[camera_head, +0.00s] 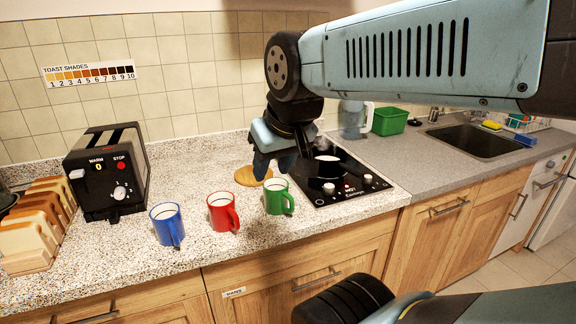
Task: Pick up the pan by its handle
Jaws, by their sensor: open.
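A dark pan (327,168) with a pale inside stands on the black cooktop (362,194), right of the middle of the view. Its handle cannot be made out; my arm's end covers the area to its left. My gripper (273,168) is open and points down, left of the pan and above the counter behind the green mug. I see nothing held in it. Whether it touches the pan or its handle cannot be told from this angle.
Blue (167,225), red (222,212) and green (278,197) mugs stand along the counter front. A round wooden board (243,177) lies behind them. A toaster (108,172) and bread rack (36,226) are at left. A green tub (390,121) and sink (473,141) are at right.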

